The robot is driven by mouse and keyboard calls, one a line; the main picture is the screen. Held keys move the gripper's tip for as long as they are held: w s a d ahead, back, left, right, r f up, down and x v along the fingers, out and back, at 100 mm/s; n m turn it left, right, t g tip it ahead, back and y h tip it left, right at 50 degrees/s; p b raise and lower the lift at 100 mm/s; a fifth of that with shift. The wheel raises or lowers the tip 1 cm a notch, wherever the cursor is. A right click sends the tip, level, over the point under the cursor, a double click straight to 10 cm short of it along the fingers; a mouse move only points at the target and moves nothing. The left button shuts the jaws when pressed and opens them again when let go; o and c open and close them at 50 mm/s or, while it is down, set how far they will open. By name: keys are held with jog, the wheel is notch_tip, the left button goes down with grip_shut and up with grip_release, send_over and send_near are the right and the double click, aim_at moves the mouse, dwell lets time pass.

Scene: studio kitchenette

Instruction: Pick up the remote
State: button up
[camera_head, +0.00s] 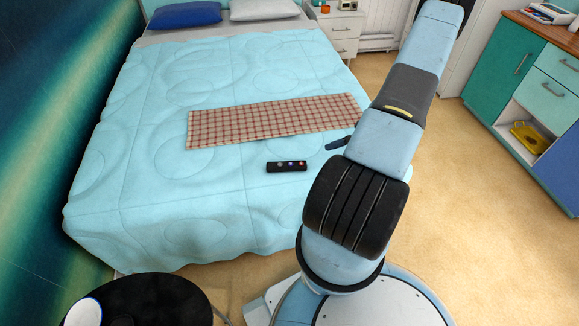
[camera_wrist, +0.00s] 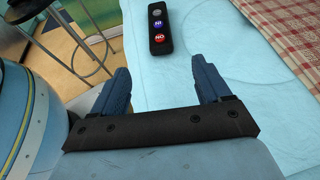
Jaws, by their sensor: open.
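The remote (camera_head: 287,166) is a small black bar with several coloured round buttons. It lies flat on the light blue bedspread (camera_head: 180,150), just in front of a checked cloth. In the wrist view the remote (camera_wrist: 159,30) is at the top, ahead of my gripper and apart from it. My gripper (camera_wrist: 162,82) has two blue fingers spread wide, with only the bedspread visible between them. In the head view, one dark finger (camera_head: 337,143) shows to the right of the remote, past my arm; the rest of the gripper is hidden behind the arm.
A red and beige checked cloth (camera_head: 250,121) lies behind the remote. A round black stool (camera_head: 150,300) stands near the bed's front left, its legs (camera_wrist: 75,35) showing in the wrist view. Cabinets (camera_head: 540,80) stand at right. Floor between bed and cabinets is clear.

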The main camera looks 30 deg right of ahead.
aim_at(301, 164)
jog(key=x, duration=1.3)
jog(key=shift+a, duration=0.15)
jog(key=shift+c, duration=0.4)
jog(key=c, duration=1)
jog(key=shift+r, duration=0.15)
jog(key=shift+c, duration=0.2)
